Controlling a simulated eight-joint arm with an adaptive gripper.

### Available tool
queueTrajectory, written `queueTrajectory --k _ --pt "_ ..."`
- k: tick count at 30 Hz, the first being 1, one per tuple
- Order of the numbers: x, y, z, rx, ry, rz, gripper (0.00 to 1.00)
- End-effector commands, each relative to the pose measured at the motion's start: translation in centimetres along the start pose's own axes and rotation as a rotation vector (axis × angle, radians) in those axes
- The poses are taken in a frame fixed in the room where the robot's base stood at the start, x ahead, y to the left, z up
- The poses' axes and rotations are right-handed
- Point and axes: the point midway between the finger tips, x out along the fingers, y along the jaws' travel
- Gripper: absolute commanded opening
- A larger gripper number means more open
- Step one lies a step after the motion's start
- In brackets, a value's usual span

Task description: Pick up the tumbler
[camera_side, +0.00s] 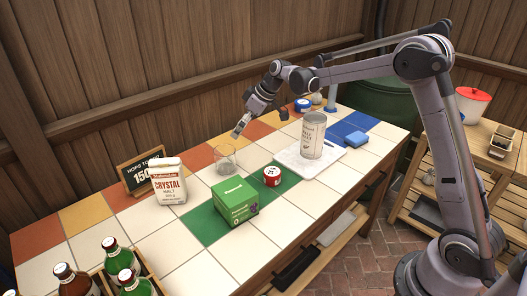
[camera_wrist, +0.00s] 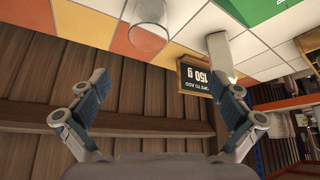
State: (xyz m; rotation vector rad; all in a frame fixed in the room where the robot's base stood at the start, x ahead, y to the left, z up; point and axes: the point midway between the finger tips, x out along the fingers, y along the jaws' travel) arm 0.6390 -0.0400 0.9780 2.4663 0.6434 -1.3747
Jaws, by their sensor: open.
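The tumbler (camera_side: 225,157) is a clear, empty-looking glass standing upright on the tiled counter, left of my gripper in the side view. In the wrist view the tumbler (camera_wrist: 148,30) shows at the top, a little left of centre and partly cut by the frame edge. My gripper (camera_side: 238,130) is above the counter, just up and right of the tumbler, apart from it. In the wrist view my gripper (camera_wrist: 160,100) has its two fingers spread wide with nothing between them.
A malt bag (camera_side: 169,182) and a chalkboard sign (camera_side: 142,172) stand left of the tumbler. A green box (camera_side: 235,200) and a red-and-white tin (camera_side: 272,176) are in front. A tall can (camera_side: 313,137) stands on a white board (camera_side: 304,163) to the right. Bottles (camera_side: 119,262) fill a crate at front left.

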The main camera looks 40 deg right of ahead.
Motion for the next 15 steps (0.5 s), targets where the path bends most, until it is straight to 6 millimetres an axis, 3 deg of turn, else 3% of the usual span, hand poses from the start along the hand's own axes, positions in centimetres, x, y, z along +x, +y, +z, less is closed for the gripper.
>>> queueTrajectory --k 3,6,15 --pt "2.7 1.7 0.0 -0.031 0.007 -0.021 1.00" --pt "4.1 2.5 0.1 -0.053 0.013 -0.034 1.00" --pt "7.1 2.9 0.1 -0.069 0.017 -0.043 1.00"
